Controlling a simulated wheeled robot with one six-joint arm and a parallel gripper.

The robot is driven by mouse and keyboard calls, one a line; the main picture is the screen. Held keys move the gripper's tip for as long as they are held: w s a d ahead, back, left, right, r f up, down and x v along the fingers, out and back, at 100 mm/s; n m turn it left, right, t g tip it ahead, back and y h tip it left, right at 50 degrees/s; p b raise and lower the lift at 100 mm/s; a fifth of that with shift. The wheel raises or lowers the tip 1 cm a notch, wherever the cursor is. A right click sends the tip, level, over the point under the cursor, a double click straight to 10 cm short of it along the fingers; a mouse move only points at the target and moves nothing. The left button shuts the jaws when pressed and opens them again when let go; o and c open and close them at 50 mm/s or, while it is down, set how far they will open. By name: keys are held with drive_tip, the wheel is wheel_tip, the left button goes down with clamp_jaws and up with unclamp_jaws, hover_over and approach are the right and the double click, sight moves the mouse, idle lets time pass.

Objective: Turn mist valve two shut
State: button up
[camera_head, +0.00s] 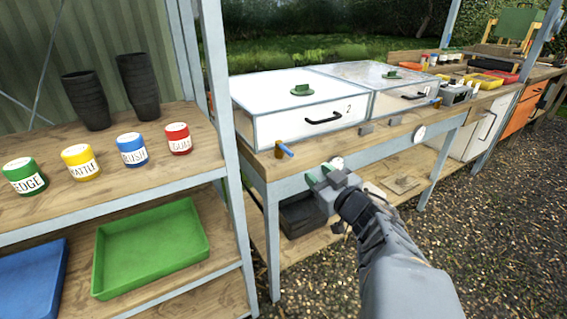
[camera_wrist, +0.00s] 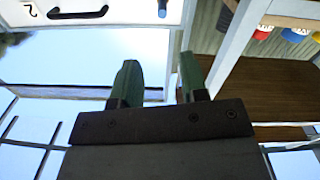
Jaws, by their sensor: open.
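A valve with a brass body (camera_head: 279,150) and a blue lever (camera_head: 287,152) sits at the front edge of the bench, below the white box marked 2 (camera_head: 300,110). The lever points outward to the right, away from the body. In the wrist view the blue lever (camera_wrist: 162,8) shows at the top edge, beyond my fingers, beside the upside-down 2. My gripper (camera_head: 318,174) is open and empty, in front of the bench edge, to the right of and lower than the valve. Its two green fingers (camera_wrist: 158,72) are apart in the wrist view and touch nothing.
A second valve (camera_head: 437,102) sits farther right along the bench. A round white gauge (camera_head: 419,134) is on the bench front. A metal shelf post (camera_head: 218,90) stands left of the valve, beside shelves with labelled jars (camera_head: 132,150) and a green tray (camera_head: 150,250).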

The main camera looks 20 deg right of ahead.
drive_tip(key=p, duration=0.7)
approach(288, 152)
drive_tip(key=w, duration=0.2)
drive_tip(key=shift+y, duration=0.3)
drive_tip(key=w, duration=0.2)
drive_tip(key=w+b, duration=0.1)
drive_tip(key=w, duration=0.4)
drive_tip(key=shift+a+f+b, duration=0.2)
drive_tip(key=shift+f+b, duration=0.05)
drive_tip(key=shift+b, duration=0.05)
drive_tip(key=shift+w, duration=0.85)
clamp_jaws()
